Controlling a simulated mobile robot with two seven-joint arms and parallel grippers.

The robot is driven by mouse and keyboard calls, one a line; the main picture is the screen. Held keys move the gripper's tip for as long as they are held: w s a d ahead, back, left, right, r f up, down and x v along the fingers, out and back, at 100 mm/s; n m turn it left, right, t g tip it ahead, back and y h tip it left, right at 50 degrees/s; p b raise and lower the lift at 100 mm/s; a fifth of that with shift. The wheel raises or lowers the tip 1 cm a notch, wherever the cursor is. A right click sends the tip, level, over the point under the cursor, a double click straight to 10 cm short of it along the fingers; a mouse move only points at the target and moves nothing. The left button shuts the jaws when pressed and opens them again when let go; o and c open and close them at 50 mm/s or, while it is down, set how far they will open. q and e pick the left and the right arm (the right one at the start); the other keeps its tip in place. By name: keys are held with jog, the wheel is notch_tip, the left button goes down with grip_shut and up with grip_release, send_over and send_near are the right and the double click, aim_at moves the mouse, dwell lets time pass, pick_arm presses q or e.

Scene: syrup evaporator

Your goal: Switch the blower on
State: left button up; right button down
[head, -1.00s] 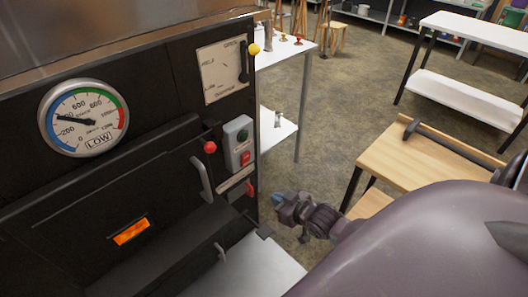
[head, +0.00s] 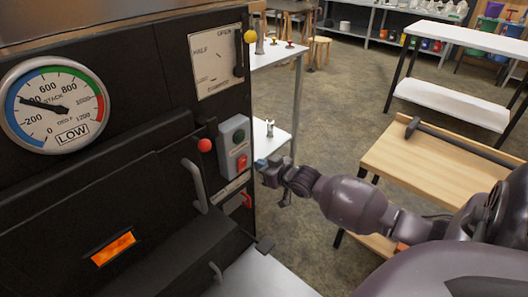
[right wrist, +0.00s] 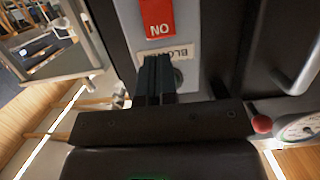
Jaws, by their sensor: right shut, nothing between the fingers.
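The blower switch is a red rocker (head: 242,163) low on a grey box (head: 228,140) at the right edge of the black evaporator front. A dark round lamp or button (head: 239,136) is above it. In the right wrist view the red rocker (right wrist: 158,18) shows "ON" upside down, and a label (right wrist: 170,52) starting "BLO" is beside it, partly hidden by my fingers. My right gripper (head: 262,166) is shut and empty, just right of the box. Its fingertips (right wrist: 155,62) overlap the label in the wrist view; I cannot tell whether they touch. My left gripper is not in view.
A red-knobbed lever (head: 204,145) and a grey door handle (head: 194,185) are left of the box. A red handle (head: 247,200) is below it. The stack gauge (head: 55,105) reads in the low part. A wooden-topped table (head: 430,170) stands right; floor between is open.

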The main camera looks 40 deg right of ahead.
jog(key=b+x, duration=0.1)
jog(key=x, duration=0.3)
jog(key=shift+w+f+b, duration=0.25)
jog(key=shift+f+b, duration=0.1)
jog(key=shift+b, duration=0.05)
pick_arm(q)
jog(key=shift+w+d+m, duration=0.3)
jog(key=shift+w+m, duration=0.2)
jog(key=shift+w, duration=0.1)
pick_arm(e)
jog(key=shift+w, duration=0.65)
jog(key=shift+s+r, duration=0.2)
jog(key=shift+s, duration=0.3)
jog(key=shift+p+v, duration=0.65)
jog(key=shift+v, duration=0.2)
jog(key=p, duration=0.2)
send_near(243, 160)
jog(key=f, duration=0.2)
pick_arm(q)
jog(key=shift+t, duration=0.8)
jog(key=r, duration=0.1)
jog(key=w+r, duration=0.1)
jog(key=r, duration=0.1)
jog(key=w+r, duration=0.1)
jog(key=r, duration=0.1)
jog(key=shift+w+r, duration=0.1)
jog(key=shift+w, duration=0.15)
pick_arm(e)
jog(key=shift+w, duration=0.3)
